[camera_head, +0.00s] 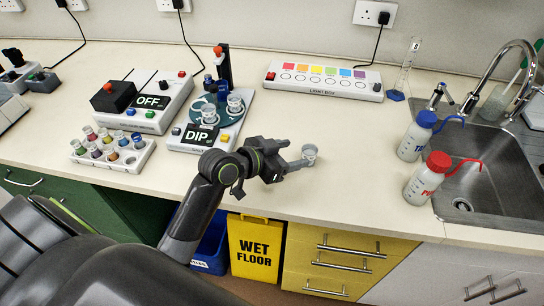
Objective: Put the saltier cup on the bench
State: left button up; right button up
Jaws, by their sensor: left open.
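A small clear cup (309,150) is at the fingertips of my left gripper (302,160), over the open bench top (350,150). The gripper is open, with its fingers around or beside the cup; I cannot tell which. The cup looks upright and at bench level, though its base is partly hidden. Two similar cups, a left one (208,115) and a right one (235,104), stand on the round plate of the device whose screen reads DIP (200,135). Which cup is saltier cannot be seen. My right gripper is not in view.
A box reading OFF (150,115) and a rack of coloured vials (112,152) stand at left. A light box (323,80) lies at the back. Blue-capped (414,140) and red-capped (425,182) bottles stand by the sink (500,175). Bench right of my gripper is clear.

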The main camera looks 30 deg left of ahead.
pick_arm(q)
jog(key=v, duration=0.6)
jog(key=shift+s, duration=0.25)
jog(key=shift+a, duration=0.2)
